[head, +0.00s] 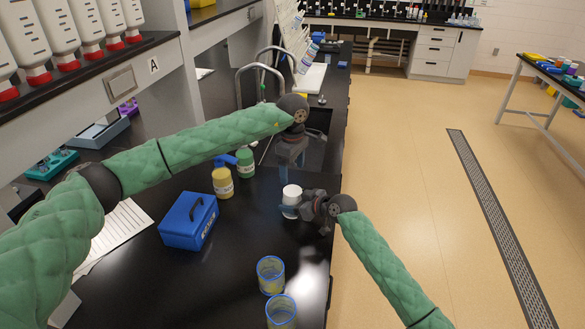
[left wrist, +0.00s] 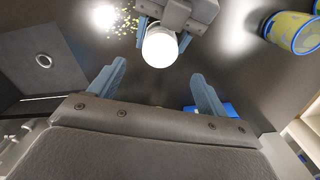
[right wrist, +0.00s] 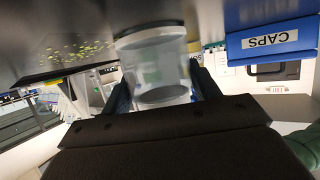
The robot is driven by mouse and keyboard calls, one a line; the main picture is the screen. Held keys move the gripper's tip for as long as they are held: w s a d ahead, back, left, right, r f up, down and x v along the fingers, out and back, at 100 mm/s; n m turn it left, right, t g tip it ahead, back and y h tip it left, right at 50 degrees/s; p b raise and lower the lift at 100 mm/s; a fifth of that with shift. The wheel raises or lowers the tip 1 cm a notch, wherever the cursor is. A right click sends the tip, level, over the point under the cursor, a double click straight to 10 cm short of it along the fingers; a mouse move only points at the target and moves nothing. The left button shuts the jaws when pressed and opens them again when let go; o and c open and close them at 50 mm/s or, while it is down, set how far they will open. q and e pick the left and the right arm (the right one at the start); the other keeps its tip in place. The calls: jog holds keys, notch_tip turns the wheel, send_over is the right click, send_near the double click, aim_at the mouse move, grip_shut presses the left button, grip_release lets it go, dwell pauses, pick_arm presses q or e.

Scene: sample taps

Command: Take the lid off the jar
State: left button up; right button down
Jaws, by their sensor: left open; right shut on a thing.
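The small white jar (head: 291,203) stands on the black bench, and my right gripper (head: 300,207) is shut around its side. Its round white top (left wrist: 160,47), apparently the lid, faces up in the left wrist view, between the right gripper's blue fingers. In the right wrist view the jar (right wrist: 155,62) looks pale and translucent between the fingers; whether its grey end is lid or opening is unclear. My left gripper (head: 286,175) points down just above and behind the jar in the head view. It is open and empty, its fingers apart from the jar.
A blue box (head: 190,222) labelled CAPS stands left of the jar. Yellow (head: 223,184) and green (head: 245,163) bottles stand behind it. Two blue-rimmed cups (head: 270,276) (head: 282,311) stand in front. Yellow specks (left wrist: 122,22) lie on the bench near the jar.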

aim_at(292, 190)
pick_arm(q)
jog(key=shift+f+m, duration=0.3)
jog(key=shift+f, duration=3.75)
jog(key=c, duration=1.1)
jog(key=shift+o, duration=0.2)
jog(key=n, duration=0.6)
jog(key=shift+n, duration=0.4)
jog(key=o, duration=1.1)
jog(key=shift+c, duration=0.2)
